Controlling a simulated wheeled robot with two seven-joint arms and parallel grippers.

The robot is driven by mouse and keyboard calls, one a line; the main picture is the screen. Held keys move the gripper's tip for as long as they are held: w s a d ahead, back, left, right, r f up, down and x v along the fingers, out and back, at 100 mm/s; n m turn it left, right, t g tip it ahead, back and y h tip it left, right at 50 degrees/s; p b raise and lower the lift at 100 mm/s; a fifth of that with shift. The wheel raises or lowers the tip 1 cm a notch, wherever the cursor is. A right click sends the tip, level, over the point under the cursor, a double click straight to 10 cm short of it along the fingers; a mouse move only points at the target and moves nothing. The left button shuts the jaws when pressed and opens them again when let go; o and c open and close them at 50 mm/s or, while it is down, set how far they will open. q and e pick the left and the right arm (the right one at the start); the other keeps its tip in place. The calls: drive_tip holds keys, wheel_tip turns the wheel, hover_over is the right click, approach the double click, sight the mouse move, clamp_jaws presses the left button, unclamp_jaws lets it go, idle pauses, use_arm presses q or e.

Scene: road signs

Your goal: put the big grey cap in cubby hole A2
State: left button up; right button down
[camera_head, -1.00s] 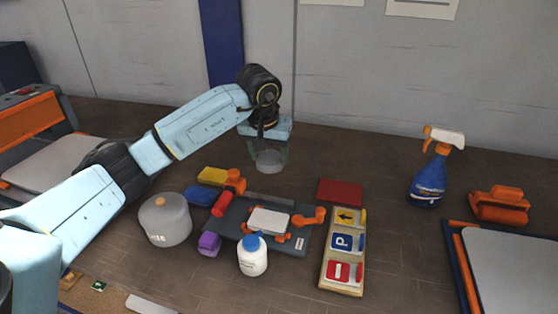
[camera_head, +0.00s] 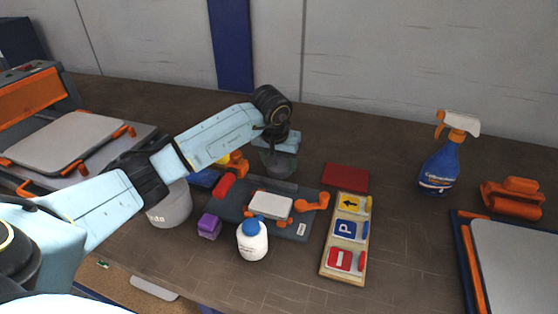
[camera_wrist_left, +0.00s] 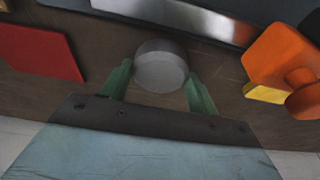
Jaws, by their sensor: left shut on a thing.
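The big grey cap (camera_wrist_left: 160,67) is a round grey cylinder, seen end-on in the left wrist view between the green fingers of my left gripper (camera_wrist_left: 158,88). In the head view my left gripper (camera_head: 278,160) is shut on it, behind the dark mat. The cap is mostly hidden there by the fingers, and I cannot tell whether it touches the table. Cubby hole A2 is not in view. My right gripper is not in view.
A red block (camera_head: 346,177) and a sign board (camera_head: 329,264) lie to the right. A white bottle (camera_head: 252,241), a purple block (camera_head: 209,226) and a grey pot (camera_head: 172,205) stand in front. A blue spray bottle (camera_head: 438,168) stands further right, with bare table between.

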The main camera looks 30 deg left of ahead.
use_arm(q)
drive_tip(key=o, duration=0.6)
drive_tip(key=shift+f, duration=0.15)
drive_tip(key=o, duration=0.4)
drive_tip(key=shift+o, duration=0.2)
